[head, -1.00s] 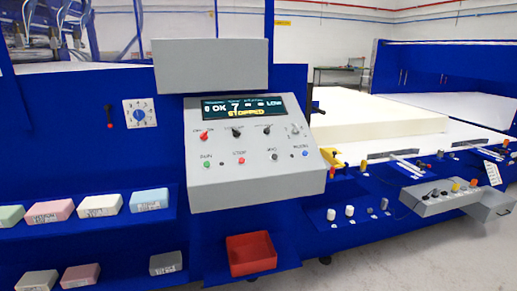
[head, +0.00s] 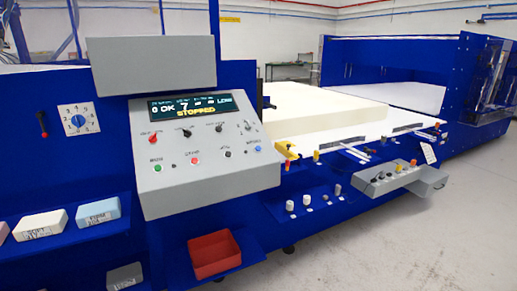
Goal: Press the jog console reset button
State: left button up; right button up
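A grey sloped control console (head: 195,160) stands at the left centre. Its display (head: 192,106) reads "OK 7" and "STOPPED". Below are several knobs, a green button (head: 157,168), a red button (head: 195,161) and a blue button (head: 258,149); their labels are too blurred to read surely. Neither gripper is in view.
A white foam block (head: 325,117) lies on the machine bed behind the console. A red tray (head: 213,256) sits below the console. Labelled foam samples (head: 98,212) stand on a blue shelf at the left. The grey floor (head: 420,245) at the lower right is clear.

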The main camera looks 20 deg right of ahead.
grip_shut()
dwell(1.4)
